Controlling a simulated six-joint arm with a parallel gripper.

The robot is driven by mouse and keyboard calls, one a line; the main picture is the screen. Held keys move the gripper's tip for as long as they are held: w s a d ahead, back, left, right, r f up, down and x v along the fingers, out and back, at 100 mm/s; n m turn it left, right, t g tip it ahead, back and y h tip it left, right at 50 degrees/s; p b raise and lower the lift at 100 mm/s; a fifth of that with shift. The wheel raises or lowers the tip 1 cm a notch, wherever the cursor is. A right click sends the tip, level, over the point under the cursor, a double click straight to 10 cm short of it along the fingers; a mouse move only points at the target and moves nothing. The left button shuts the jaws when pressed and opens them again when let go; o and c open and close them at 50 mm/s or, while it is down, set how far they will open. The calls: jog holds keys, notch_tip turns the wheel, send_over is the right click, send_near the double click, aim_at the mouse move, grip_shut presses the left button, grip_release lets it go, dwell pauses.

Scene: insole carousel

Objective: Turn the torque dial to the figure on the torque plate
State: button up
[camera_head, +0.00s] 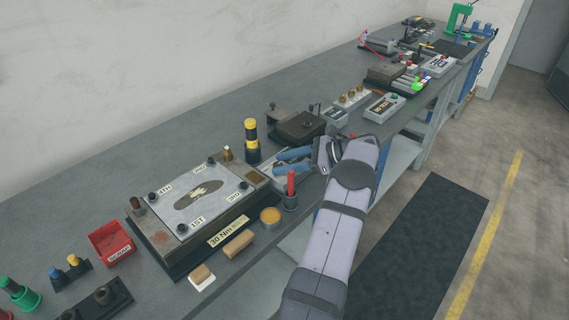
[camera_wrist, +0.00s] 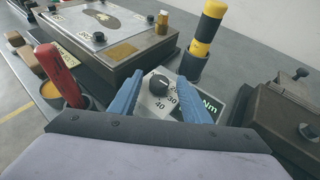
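The torque dial (camera_wrist: 159,85) is a round black knob on a light scale plate with figures such as 30 and 40. It has a small white mark; which figure this meets is too small to tell. My gripper (camera_wrist: 160,97) has its two blue fingers apart, one on each side of the dial, with a visible gap to it. In the head view my gripper (camera_head: 292,160) reaches over the bench and mostly hides the dial. The torque plate (camera_head: 227,232) is a pale label on the front of the fixture and seems to read 30 Nm.
A black-and-yellow torque driver (camera_head: 252,141) stands behind the dial. A red-handled tool (camera_head: 291,184) stands in a cup in front. The fixture with its grey plate (camera_head: 200,196) is left. A dark box (camera_head: 300,127) is to the right. A dark display (camera_wrist: 211,103) shows "Nm".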

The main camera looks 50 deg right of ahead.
jog(key=shift+s, duration=0.1)
jog(key=shift+s+d, duration=0.2)
jog(key=shift+b+v, duration=0.9)
jog(key=shift+v, duration=2.4)
jog(key=shift+r, duration=0.1)
